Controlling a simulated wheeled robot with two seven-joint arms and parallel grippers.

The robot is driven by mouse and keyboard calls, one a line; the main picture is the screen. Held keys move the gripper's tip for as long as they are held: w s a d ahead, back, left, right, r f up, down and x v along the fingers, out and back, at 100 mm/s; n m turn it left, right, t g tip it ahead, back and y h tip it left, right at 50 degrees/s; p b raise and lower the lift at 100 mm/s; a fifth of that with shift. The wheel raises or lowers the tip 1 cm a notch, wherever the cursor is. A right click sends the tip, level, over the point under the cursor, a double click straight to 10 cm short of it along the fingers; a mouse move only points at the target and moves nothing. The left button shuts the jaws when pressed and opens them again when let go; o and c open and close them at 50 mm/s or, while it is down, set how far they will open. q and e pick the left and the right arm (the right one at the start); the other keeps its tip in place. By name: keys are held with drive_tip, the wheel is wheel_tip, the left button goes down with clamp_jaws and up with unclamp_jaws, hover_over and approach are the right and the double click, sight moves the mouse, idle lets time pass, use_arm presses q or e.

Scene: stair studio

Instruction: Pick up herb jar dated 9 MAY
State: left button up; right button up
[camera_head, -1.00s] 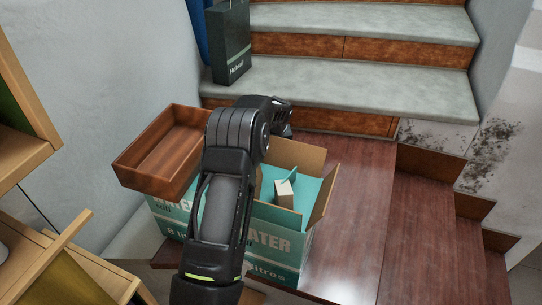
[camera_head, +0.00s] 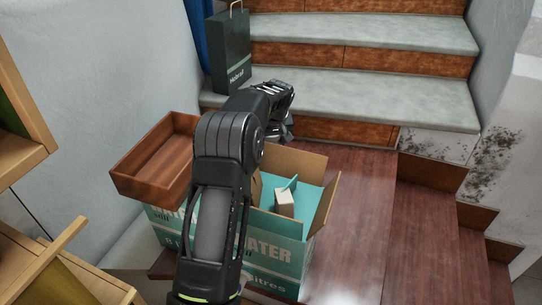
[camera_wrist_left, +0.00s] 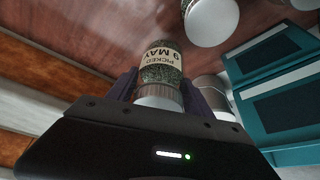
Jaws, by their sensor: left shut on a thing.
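In the left wrist view, a herb jar (camera_wrist_left: 163,62) with dark green contents has a pale label reading "PICKED 9 MAY". Its pale lid points toward my wrist. My left gripper (camera_wrist_left: 165,88) is shut on this jar, with one dark finger on each side. In the head view, my left arm reaches over the box and its wrist is by the lower stair; the jar cannot be made out there. My right gripper is in neither view.
Another white-lidded jar (camera_wrist_left: 211,20) and a partly hidden jar (camera_wrist_left: 212,92) are close by. A teal-and-white water box (camera_head: 278,268) stands open beneath my arm, beside a brown wooden tray (camera_head: 150,178). A dark bag (camera_head: 231,52) stands on the stair.

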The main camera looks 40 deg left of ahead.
use_arm(q)
wheel_tip(320, 180, up, 3)
drive_tip(key=shift+f, duration=0.2)
idle(0.5)
